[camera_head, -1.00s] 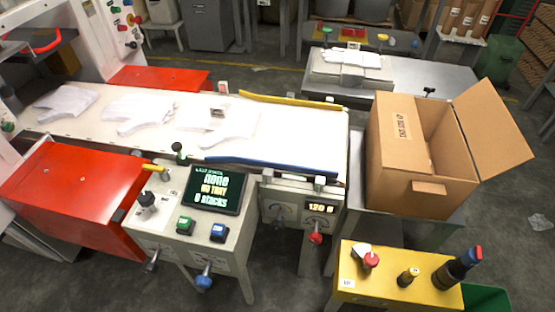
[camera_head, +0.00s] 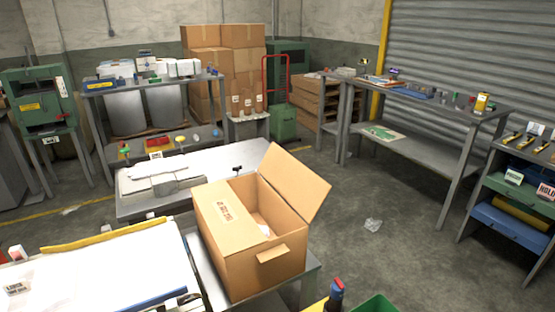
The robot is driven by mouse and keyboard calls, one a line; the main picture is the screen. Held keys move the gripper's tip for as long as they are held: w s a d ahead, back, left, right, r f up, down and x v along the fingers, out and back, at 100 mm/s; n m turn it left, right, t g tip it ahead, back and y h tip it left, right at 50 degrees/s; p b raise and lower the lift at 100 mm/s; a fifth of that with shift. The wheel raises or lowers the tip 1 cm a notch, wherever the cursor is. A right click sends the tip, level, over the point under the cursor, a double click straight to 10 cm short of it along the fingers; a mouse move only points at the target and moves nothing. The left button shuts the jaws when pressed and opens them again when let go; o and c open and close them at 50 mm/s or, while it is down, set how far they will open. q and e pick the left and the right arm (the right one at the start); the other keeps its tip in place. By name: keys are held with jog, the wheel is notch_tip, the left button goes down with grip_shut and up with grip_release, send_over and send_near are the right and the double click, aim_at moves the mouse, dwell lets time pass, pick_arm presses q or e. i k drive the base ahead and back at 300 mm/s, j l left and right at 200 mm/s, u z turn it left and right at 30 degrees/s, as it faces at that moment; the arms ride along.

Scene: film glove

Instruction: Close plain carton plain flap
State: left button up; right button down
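The carton (camera_head: 240,237) is a brown cardboard box on a small grey metal stand (camera_head: 314,268), right of the white conveyor table. Its left flap (camera_head: 226,213), which bears a printed label, lies over the left part of the opening. Its right flap (camera_head: 297,187) stands open and leans outward to the right. A small tab (camera_head: 272,254) sticks out at the near end. Something pale shows inside the carton, too hidden to name. I cannot tell which flap is the plain one beyond the right one showing no print. Neither gripper is in view.
The conveyor (camera_head: 110,275) with a yellow rail (camera_head: 103,233) is at lower left. A grey table (camera_head: 160,187) with a white stack stands behind the carton. Shelving (camera_head: 430,115) stands farther right.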

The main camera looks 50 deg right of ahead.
aim_at(303, 189)
jog(key=z, duration=1.6)
jog(key=i+l, duration=0.1)
jog(key=l, duration=0.45)
jog(key=i+l, duration=0.1)
jog(key=l, duration=0.45)
jog(key=i+l, duration=0.15)
jog(key=l, duration=0.4)
